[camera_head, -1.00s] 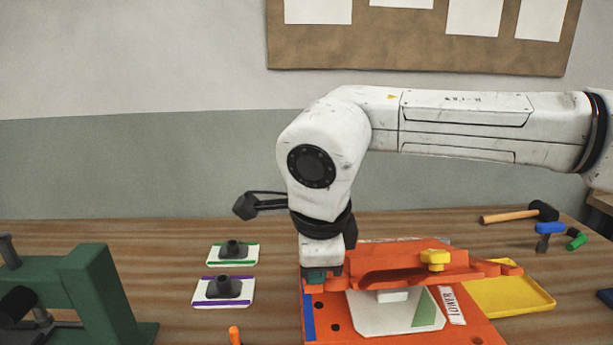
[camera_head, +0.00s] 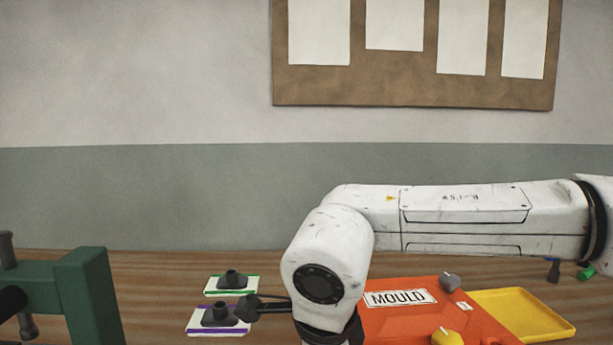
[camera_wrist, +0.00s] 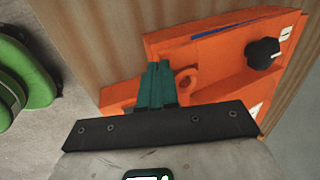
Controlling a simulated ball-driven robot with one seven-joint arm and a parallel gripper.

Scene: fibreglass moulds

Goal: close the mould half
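The mould is orange, with its upper half (camera_head: 380,318) lying flat over the lower part in the head view. Its top bears a "MOULD" label, a grey knob and a yellow knob (camera_head: 447,338). The wrist view shows the orange mould (camera_wrist: 215,50) with a black knob and a curved orange loop (camera_wrist: 190,76). My gripper (camera_wrist: 155,70) has its teal fingers close together, right beside this loop and partly in front of it. I cannot tell whether any of the loop is between them. In the head view the fingers are out of frame below.
A yellow tray (camera_head: 525,318) lies right of the mould. Left are two small plates with dark knobs, one green-edged (camera_head: 215,291) and one purple-edged (camera_head: 200,328). A green frame (camera_head: 92,300) stands at far left. A green object (camera_wrist: 30,80) shows in the wrist view.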

